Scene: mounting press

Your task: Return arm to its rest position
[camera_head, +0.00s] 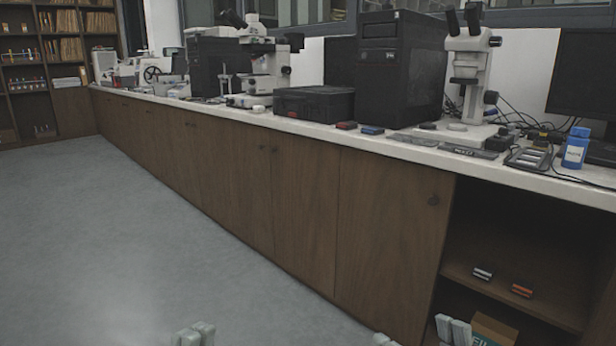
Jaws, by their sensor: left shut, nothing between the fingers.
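My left gripper (196,334) shows at the bottom edge, left of the middle. Only its pale grey fingertips are in view, close together and shut with nothing between them. They are in front of the bare floor, apart from the bench. My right gripper (420,336) shows at the bottom edge, right of the middle. Its pale fingertips stand apart with a gap between them, and no object shows in the gap. The rest of both grippers and both arms is below the picture.
A long wooden cabinet bench (305,210) runs diagonally, its white top crowded with microscopes (470,75), a black computer tower (400,65) and a blue bottle (575,148). An open shelf at right holds small items and a cardboard box (492,329). The grey floor (110,240) is clear.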

